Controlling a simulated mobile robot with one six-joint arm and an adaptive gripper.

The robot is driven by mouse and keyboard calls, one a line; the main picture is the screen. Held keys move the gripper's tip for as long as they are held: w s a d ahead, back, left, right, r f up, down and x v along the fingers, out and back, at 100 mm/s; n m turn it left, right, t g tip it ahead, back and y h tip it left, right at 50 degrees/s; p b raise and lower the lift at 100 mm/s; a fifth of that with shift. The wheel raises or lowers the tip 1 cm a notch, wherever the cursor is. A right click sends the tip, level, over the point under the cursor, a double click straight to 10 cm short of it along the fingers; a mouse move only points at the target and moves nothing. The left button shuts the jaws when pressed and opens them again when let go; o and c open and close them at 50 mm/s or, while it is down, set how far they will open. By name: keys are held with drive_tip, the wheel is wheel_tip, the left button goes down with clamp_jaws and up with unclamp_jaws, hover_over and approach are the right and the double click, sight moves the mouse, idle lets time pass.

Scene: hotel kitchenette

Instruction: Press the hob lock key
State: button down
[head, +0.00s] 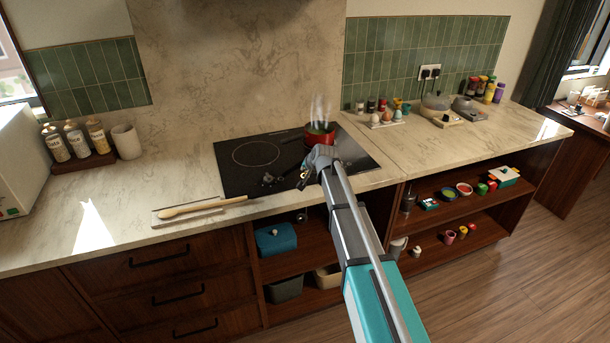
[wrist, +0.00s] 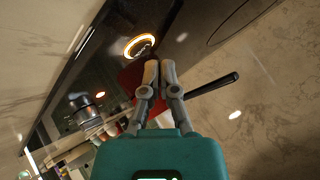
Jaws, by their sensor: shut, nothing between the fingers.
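The black hob (head: 240,178) is set in the marble counter. A round key with a glowing orange ring (wrist: 140,46) shows on the dark glass in the wrist view; I take it as the lock key, though its mark is too small to read. My gripper (wrist: 159,66) is shut and empty, its fingertips close to the ring, just below and right of it in the picture. I cannot tell any contact with the glass. In the head view my arm reaches over the hob's front right part, and the fingers are hard to make out.
A steaming red pot (head: 319,134) stands at the hob's back right. A dark handle (wrist: 212,86) shows right of my fingers in the wrist view. A wooden spoon (head: 205,207) lies on a board front left of the hob. The counter (head: 150,190) further left is mostly clear.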

wheel_tip(320, 180, up, 6)
drive_tip(key=p, duration=0.6)
idle(0.4)
idle(0.4)
drive_tip(key=s+d+f+n+g+h, duration=0.1)
drive_tip(key=s+d, duration=0.3)
drive_tip(key=s, duration=0.8)
drive_tip(key=s+d+f+n+g+h, duration=0.1)
drive_tip(key=s+d+g, duration=0.3)
drive_tip(key=s, duration=0.9)
drive_tip(key=s+d+f+n+g+h, duration=0.1)
drive_tip(key=s+d, duration=0.4)
drive_tip(key=s, duration=0.8)
wheel_tip(320, 180, down, 3)
drive_tip(key=shift+r+n+g+h, duration=0.15)
drive_tip(key=shift+n+g+h, duration=0.35)
drive_tip(key=shift+g, duration=0.7)
drive_tip(key=shift+s, duration=0.1)
